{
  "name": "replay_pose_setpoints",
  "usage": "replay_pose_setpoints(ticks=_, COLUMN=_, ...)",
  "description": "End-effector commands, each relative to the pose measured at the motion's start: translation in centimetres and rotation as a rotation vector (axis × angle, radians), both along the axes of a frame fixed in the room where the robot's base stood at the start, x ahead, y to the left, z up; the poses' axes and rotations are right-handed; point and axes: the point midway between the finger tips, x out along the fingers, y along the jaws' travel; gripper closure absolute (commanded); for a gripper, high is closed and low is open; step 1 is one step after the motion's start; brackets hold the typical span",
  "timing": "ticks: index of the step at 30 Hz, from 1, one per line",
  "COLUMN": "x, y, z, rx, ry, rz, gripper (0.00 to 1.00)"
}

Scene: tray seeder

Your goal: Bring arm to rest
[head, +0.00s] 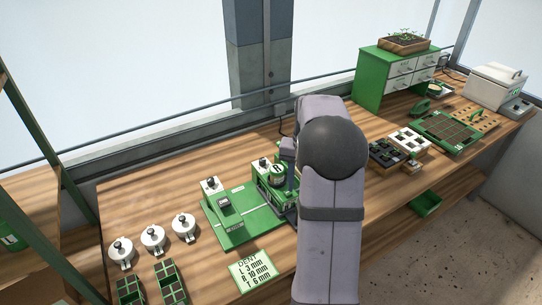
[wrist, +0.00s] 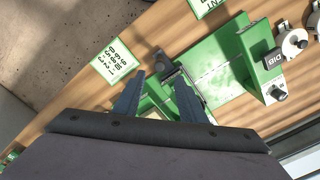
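My arm (head: 330,225) rises in front of the bench in the head view and hides much of the green seeder. My gripper (wrist: 160,75) shows in the wrist view with its two blue-grey fingers apart, and I see nothing clamped between them. It is over the seeder's green base (wrist: 215,75), close to a dark block on the machine; whether it touches is unclear. In the head view the gripper is hidden behind the arm. The seeder (head: 240,218) has a green base plate and upright units with white tops.
White lidded pots (head: 153,238) and small green trays (head: 171,283) stand at the left. A DENT card (head: 253,270) lies in front of the seeder. A green drawer cabinet (head: 372,85), dark trays and a white-lidded box (head: 495,85) stand at the right. Bare wood shows at the back left.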

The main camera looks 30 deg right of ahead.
Motion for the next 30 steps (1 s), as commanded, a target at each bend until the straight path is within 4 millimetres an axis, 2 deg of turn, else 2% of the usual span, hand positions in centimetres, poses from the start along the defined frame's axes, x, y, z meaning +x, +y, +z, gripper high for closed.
replay_pose_setpoints(ticks=4, x=0.1, y=0.0, z=0.0, rx=-0.001, ry=-0.003, rz=0.016, gripper=0.62)
replay_pose_setpoints(ticks=8, x=1.4, y=-0.9, z=-0.3, rx=-0.040, ry=-0.056, rz=0.078, gripper=0.62)
replay_pose_setpoints(ticks=11, x=-0.2, y=0.1, z=-3.0, rx=-0.024, ry=-0.032, rz=0.119, gripper=0.62)
replay_pose_setpoints(ticks=14, x=-3.0, y=1.9, z=-5.8, rx=0.007, ry=0.010, rz=0.152, gripper=0.62)
replay_pose_setpoints(ticks=17, x=-6.3, y=4.3, z=-7.6, rx=0.033, ry=0.046, rz=0.185, gripper=0.62)
replay_pose_setpoints(ticks=21, x=-10.6, y=9.3, z=-8.5, rx=0.061, ry=0.084, rz=0.271, gripper=0.62)
replay_pose_setpoints(ticks=27, x=-16.9, y=17.3, z=-8.0, rx=0.077, ry=0.125, rz=0.447, gripper=0.62)
replay_pose_setpoints(ticks=30, x=-18.8, y=20.2, z=-7.2, rx=0.066, ry=0.121, rz=0.547, gripper=0.62)
